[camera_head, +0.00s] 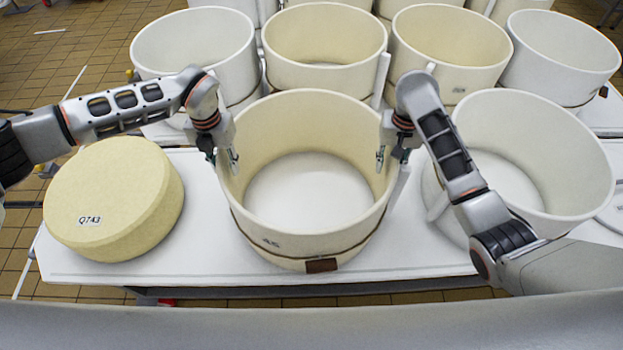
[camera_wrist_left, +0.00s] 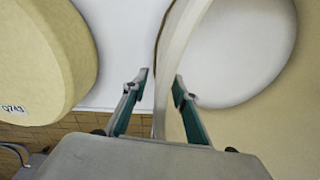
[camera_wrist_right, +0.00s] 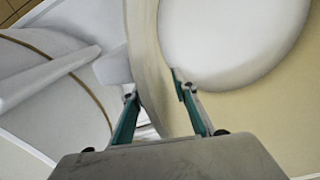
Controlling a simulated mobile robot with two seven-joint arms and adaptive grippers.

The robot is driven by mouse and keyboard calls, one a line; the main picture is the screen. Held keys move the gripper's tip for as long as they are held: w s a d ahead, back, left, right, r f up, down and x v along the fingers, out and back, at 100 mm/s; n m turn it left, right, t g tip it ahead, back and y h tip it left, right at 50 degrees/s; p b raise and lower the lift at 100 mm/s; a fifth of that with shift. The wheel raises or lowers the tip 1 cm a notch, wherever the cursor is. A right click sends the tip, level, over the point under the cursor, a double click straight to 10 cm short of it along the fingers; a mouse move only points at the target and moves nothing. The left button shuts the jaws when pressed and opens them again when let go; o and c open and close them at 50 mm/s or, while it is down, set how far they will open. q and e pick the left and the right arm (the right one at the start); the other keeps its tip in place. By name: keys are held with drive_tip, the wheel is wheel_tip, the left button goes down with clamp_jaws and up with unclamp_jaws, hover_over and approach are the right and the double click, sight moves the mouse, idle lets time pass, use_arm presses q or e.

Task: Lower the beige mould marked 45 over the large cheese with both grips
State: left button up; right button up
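The beige mould marked 45 (camera_head: 312,240) stands upright on the white table, with a bare white surface showing inside it. The large pale-yellow cheese (camera_head: 115,205), labelled Q743, sits to its left; it also shows in the left wrist view (camera_wrist_left: 45,60). My left gripper (camera_head: 222,156) straddles the mould's left wall, one finger inside and one outside. In the left wrist view its fingers (camera_wrist_left: 160,82) are apart, with a gap beside the wall. My right gripper (camera_head: 392,156) straddles the right wall the same way, its fingers (camera_wrist_right: 154,84) apart. Whether either finger touches the wall is unclear.
The white table (camera_head: 200,262) has a narrow free gap between cheese and mould. Another mould (camera_head: 560,190) stands close on the right, and a row of moulds (camera_head: 325,45) stands behind. A brown tiled floor lies at the left.

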sight(219, 150)
use_arm(q)
clamp_jaws()
use_arm(e)
clamp_jaws()
use_arm(q)
drive_tip(key=shift+w+r, duration=0.1)
drive_tip(key=shift+r, duration=0.15)
use_arm(e)
drive_tip(key=shift+w+r, duration=0.1)
drive_tip(key=shift+r, duration=0.15)
